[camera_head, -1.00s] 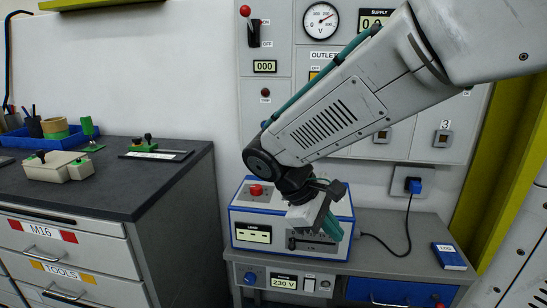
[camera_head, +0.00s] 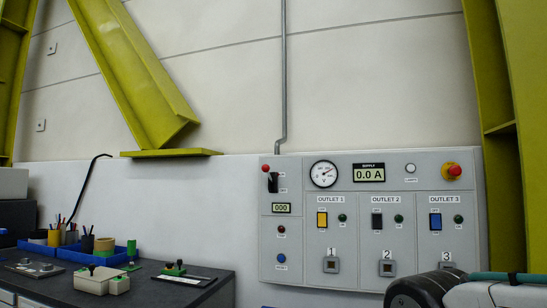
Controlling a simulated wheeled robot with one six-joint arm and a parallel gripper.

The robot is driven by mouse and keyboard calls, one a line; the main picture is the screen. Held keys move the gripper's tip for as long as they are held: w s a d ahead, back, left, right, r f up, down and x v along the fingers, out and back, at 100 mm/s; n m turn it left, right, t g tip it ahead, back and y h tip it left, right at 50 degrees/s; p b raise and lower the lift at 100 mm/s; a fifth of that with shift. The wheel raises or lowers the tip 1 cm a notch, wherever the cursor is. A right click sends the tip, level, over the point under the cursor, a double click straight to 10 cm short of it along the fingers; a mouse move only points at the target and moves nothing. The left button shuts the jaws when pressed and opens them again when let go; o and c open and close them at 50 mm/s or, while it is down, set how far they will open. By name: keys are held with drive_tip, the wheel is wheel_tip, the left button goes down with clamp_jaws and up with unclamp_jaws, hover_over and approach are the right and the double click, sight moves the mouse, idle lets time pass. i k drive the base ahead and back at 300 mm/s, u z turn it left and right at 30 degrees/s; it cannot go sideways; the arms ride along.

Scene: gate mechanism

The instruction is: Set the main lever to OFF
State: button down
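The main lever (camera_head: 271,181) is at the upper left of the grey panel (camera_head: 300,265). Its red ball knob (camera_head: 265,168) points up, beside the upper of two small labels. The lower label reads OFF in the earlier picture and is too small to read now. My arm shows only as a dark joint and a grey link at the lower right corner. My gripper is outside the picture, and nothing touches the lever.
The panel also carries a round gauge (camera_head: 323,174), a display reading 0.0 A (camera_head: 369,173), a red emergency button (camera_head: 453,171) and three outlet switches. A dark workbench (camera_head: 215,278) with small fixtures stands at the left. The space before the lever is clear.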

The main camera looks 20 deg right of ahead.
sight(266, 169)
drive_tip(key=z, duration=0.5)
drive_tip(key=i, duration=1.2)
drive_tip(key=u, duration=0.5)
